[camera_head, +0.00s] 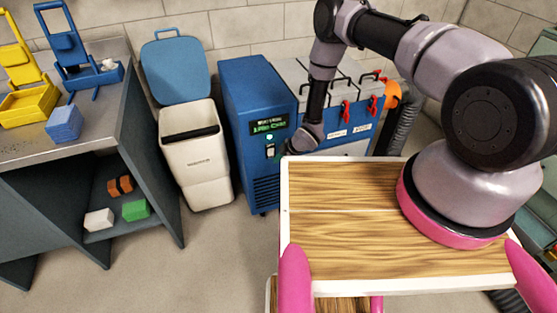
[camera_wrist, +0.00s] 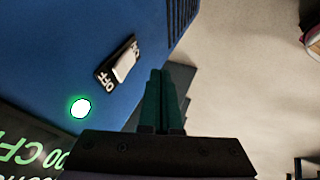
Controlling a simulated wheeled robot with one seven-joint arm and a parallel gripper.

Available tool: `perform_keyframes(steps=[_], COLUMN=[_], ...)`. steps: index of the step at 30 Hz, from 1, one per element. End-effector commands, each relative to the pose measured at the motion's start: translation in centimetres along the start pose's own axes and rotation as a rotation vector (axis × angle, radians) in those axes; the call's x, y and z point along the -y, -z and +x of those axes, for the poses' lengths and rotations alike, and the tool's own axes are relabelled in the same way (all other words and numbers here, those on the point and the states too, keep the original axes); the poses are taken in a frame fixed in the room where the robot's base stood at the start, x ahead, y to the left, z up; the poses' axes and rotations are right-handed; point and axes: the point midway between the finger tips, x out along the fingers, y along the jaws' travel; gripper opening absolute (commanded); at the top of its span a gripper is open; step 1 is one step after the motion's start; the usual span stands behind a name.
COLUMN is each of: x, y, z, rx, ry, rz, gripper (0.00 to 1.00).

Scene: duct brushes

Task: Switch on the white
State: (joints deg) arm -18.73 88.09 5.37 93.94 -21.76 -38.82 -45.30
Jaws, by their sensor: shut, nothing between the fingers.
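A blue cabinet (camera_head: 258,95) stands on the floor in the middle of the head view, with a lit green display. Its front carries a white switch (camera_head: 271,151) below a glowing green light (camera_head: 269,136). In the wrist view the white switch (camera_wrist: 125,65) sits on a black plate; OFF shows at its lower left end, and the other end's label is partly hidden. The green light (camera_wrist: 80,108) glows beside it. My gripper (camera_wrist: 162,75) is shut and empty, to the right of the switch, with a gap between them in the picture.
A white bin (camera_head: 194,165) with a raised blue lid stands left of the cabinet. Grey boxes with red clips (camera_head: 346,108) stand right of it. A wood-topped surface (camera_head: 345,220) with a white rim lies in front. Left is a grey workbench (camera_head: 95,130).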

Motion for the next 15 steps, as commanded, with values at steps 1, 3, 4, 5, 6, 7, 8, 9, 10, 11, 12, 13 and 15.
perform_keyframes(steps=[1,3,4,5,6,7,8,9,10,11,12,13,15], x=[0.0,0.1,0.2,0.2,0.3,0.3,0.4,0.4,0.5,0.5,0.6,0.7,0.8], y=[0.0,0.0,-0.1,-0.1,-0.1,-0.1,-0.1,-0.2,-0.2,-0.2,-0.2,-0.2,-0.2], z=[-0.7,-1.5,-1.8,-2.1,-2.6,-3.0,-3.4,-3.9,-4.3,-4.8,-5.3,-5.8,-7.0], rx=[0.000,0.000,0.000,0.001,0.001,0.001,0.001,0.001,0.001,0.001,0.001,0.001,0.001], ry=[0.000,0.000,0.000,0.000,0.000,-0.001,0.000,0.000,0.000,0.000,0.000,0.001,0.000], rz=[0.000,0.000,0.001,0.001,0.002,0.001,0.001,0.002,0.001,0.001,0.001,0.001,0.001], gripper=[0.00,0.00,0.00,0.00,0.00,0.00,0.00,0.00,0.00,0.00,0.00,0.00,0.00])
